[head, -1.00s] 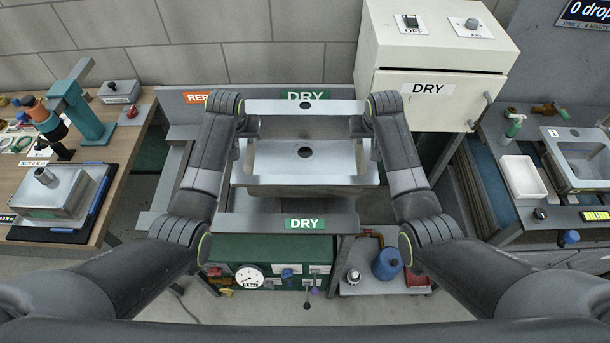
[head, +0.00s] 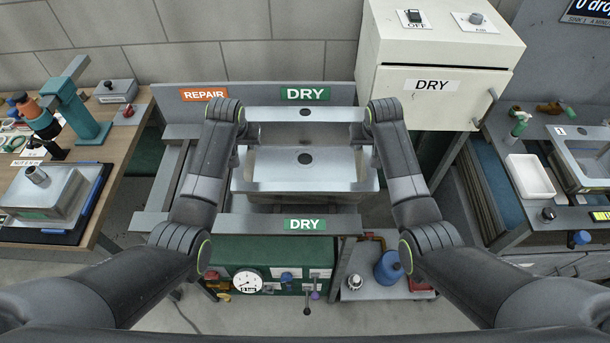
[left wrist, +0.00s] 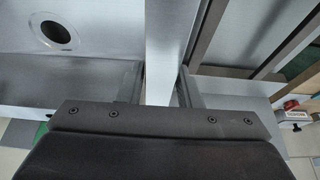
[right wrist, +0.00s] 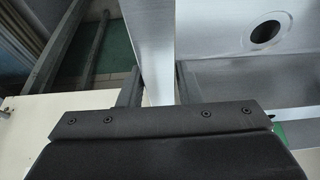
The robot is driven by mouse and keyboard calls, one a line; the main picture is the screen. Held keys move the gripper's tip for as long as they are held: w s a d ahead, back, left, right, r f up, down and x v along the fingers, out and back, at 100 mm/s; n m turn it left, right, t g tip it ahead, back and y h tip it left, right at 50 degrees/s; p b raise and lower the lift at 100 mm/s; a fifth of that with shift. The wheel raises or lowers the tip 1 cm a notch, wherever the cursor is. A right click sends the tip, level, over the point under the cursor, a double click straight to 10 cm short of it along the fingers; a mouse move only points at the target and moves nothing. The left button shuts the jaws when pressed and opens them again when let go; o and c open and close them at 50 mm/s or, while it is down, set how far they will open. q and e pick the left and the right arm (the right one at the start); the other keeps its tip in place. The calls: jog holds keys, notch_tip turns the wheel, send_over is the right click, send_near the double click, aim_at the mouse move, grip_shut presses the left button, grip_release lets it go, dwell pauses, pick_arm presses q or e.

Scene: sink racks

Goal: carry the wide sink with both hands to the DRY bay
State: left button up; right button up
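The wide sink (head: 305,170) is a steel basin with a drain hole and a back ledge with another hole. It is level in the head view, between the back panel's DRY sign (head: 305,93) and the front rail's DRY sign (head: 305,224). My left gripper (left wrist: 160,85) and my right gripper (right wrist: 160,88) are at its two ends. Each has its fingers on either side of a bright steel end edge, close against it. In the head view my forearms hide the fingertips. I cannot tell whether the sink's underside touches the bay's supports.
A REPAIR sign (head: 205,95) marks the bay to the left, with empty rails. A cream cabinet (head: 440,75) stands close behind my right arm. A wooden bench (head: 120,130) with tools is at left. A white tray (head: 529,177) and another sink (head: 588,165) are at right.

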pick_arm(q)
jog(key=shift+o, duration=1.3)
jog(key=shift+r, duration=0.15)
pick_arm(e)
jog(key=shift+o, duration=1.3)
jog(key=shift+r, duration=0.1)
pick_arm(q)
jog(key=shift+o, duration=0.2)
jog(key=shift+s, duration=0.15)
pick_arm(e)
jog(key=shift+o, duration=0.2)
jog(key=shift+s+r, duration=0.1)
jog(key=shift+s, duration=0.05)
pick_arm(q)
jog(key=shift+s+r, duration=0.1)
jog(key=shift+r, duration=0.45)
jog(key=v, duration=1.1)
pick_arm(e)
jog(key=v, duration=1.1)
jog(key=shift+s+r, duration=0.2)
jog(key=shift+r, duration=0.15)
pick_arm(q)
jog(key=shift+s+f, duration=0.15)
jog(key=shift+s, duration=0.05)
pick_arm(e)
jog(key=shift+f, duration=0.1)
